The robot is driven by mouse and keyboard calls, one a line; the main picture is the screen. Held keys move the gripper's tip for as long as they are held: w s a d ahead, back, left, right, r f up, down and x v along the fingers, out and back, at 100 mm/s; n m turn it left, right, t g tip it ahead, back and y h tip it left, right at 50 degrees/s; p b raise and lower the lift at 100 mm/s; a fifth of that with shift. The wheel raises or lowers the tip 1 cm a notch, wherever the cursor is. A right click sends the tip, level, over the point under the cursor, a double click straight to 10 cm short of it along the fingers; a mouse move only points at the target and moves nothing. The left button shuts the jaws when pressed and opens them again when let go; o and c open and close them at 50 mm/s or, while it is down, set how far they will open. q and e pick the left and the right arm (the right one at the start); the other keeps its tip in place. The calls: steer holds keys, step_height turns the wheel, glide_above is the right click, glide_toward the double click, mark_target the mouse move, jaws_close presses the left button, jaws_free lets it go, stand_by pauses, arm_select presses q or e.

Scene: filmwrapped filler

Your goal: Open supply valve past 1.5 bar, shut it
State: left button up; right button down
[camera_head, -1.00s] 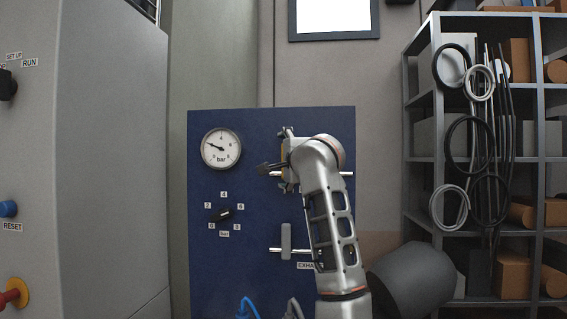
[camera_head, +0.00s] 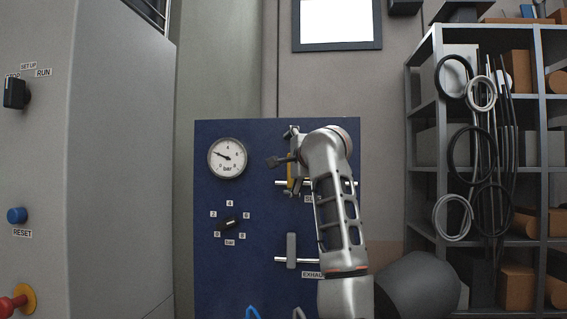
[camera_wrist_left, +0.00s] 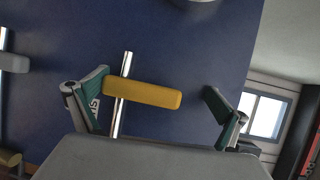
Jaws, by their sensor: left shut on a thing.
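The supply valve's yellow handle (camera_head: 291,171) is on the upper pipe of the blue panel (camera_head: 215,285), mostly hidden behind my left gripper (camera_head: 289,160) in the head view. In the left wrist view the yellow handle (camera_wrist_left: 143,93) lies crosswise to its shiny pipe, between the fingers of my left gripper (camera_wrist_left: 160,105). My right gripper is not in view.
Below is the exhaust valve with a grey handle (camera_head: 291,250), crosswise to its pipe. A black knob (camera_head: 230,224) sits under the gauge. A grey cabinet (camera_head: 115,180) stands at left, a shelf with hoses (camera_head: 480,150) at right.

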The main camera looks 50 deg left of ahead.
arm_select(q)
steer(key=shift+w+d, duration=0.2)
steer(key=shift+d, duration=0.95)
steer(key=b+v, duration=0.1)
steer(key=v, duration=0.5)
steer(key=shift+s+d+f, duration=0.25)
steer(key=shift+f, duration=0.3)
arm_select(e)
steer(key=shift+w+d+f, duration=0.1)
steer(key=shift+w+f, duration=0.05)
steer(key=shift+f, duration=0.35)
